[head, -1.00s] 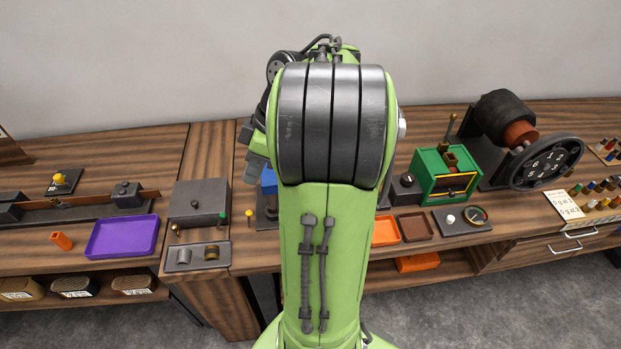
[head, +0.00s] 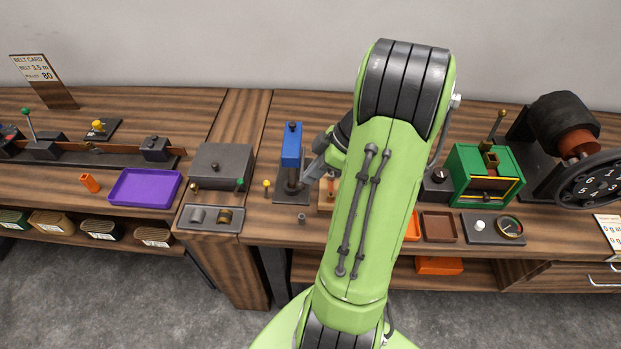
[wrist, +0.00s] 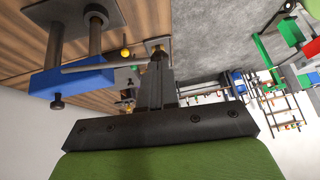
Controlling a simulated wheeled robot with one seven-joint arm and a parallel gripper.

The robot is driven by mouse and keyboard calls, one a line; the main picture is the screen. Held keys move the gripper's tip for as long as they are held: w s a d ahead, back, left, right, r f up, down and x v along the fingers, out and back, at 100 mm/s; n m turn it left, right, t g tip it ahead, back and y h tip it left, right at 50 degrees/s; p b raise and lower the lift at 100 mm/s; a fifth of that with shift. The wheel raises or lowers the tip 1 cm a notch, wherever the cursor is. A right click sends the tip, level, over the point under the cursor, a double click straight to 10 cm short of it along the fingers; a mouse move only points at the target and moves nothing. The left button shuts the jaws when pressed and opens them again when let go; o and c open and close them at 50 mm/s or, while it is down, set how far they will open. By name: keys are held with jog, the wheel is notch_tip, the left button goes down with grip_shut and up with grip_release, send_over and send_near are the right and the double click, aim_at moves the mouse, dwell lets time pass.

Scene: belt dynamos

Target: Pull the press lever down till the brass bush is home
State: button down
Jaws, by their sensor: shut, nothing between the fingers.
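The press has a blue head (head: 291,148) on a dark column and base plate (head: 290,196), left of my arm in the head view. In the wrist view the blue head (wrist: 75,82) is at the left. A thin grey lever bar (wrist: 105,63) runs from it to the right, toward my fingertips. My gripper (wrist: 157,62) is shut and empty, its tips close to the bar's far end; I cannot tell whether they touch. In the head view my gripper (head: 302,178) is beside the press column, partly hidden by my arm. I cannot make out the brass bush.
A yellow-knobbed pin (head: 267,185) and a small grey cylinder (head: 301,218) stand near the press. A grey box (head: 222,166) and purple tray (head: 146,188) are to the left. A green machine (head: 485,174) stands to the right.

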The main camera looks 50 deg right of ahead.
jog(key=shift+w+a+f, duration=0.15)
jog(key=shift+f, duration=0.35)
jog(key=shift+f, duration=0.1)
jog(key=f+b, duration=0.1)
jog(key=s+f+b, duration=0.1)
jog(key=shift+a+b, duration=0.35)
jog(key=shift+w, duration=0.1)
